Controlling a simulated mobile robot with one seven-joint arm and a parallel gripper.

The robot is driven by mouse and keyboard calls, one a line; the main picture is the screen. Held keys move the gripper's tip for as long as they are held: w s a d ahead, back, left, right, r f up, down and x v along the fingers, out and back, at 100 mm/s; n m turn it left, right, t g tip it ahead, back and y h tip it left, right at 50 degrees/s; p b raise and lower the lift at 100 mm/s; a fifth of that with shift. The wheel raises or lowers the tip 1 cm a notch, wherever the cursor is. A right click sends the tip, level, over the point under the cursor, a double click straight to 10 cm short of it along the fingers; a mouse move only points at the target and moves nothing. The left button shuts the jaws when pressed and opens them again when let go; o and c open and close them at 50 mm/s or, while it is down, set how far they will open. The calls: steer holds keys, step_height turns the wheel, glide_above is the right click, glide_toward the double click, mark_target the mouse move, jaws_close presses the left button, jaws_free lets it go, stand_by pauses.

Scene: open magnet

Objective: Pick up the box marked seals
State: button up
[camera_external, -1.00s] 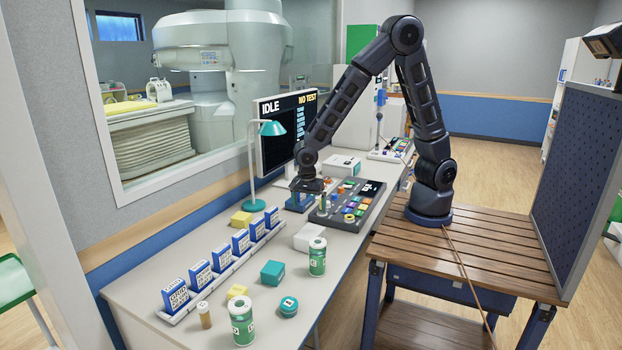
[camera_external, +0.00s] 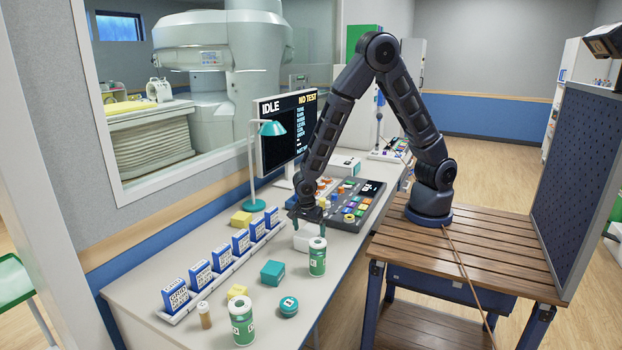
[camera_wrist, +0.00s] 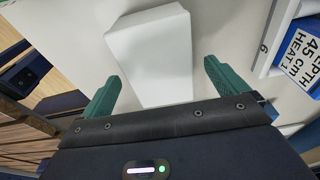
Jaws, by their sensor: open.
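A plain white box (camera_external: 304,241) sits on the counter beside the dark control panel. It also shows in the wrist view (camera_wrist: 152,58), ahead of my fingers, with no marking readable on it. My gripper (camera_external: 308,226) is just above this box, pointing down. In the wrist view my gripper (camera_wrist: 160,86) has its two green fingers spread apart, with nothing held between them. The word seals cannot be read on any box, so I cannot tell which one bears it. Other boxes are a teal box (camera_external: 272,272), a yellow box (camera_external: 241,218) and a small yellow box (camera_external: 237,291).
A green-labelled canister (camera_external: 317,257) stands close to the white box on its near side. Blue-and-white cards (camera_external: 200,273) stand in a row along a rack at left. A teal lamp (camera_external: 271,129) and a monitor (camera_external: 288,130) stand behind. A second canister (camera_external: 242,320) is in front.

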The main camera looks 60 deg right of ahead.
mark_target(310, 232)
steer(key=shift+d+f, duration=0.2)
steer(key=shift+f, duration=0.8)
steer(key=shift+d+f, duration=0.2)
steer(key=shift+f, duration=0.8)
steer(key=c, duration=1.2)
steer(key=shift+o, duration=0.2)
steer(key=shift+r, duration=0.1)
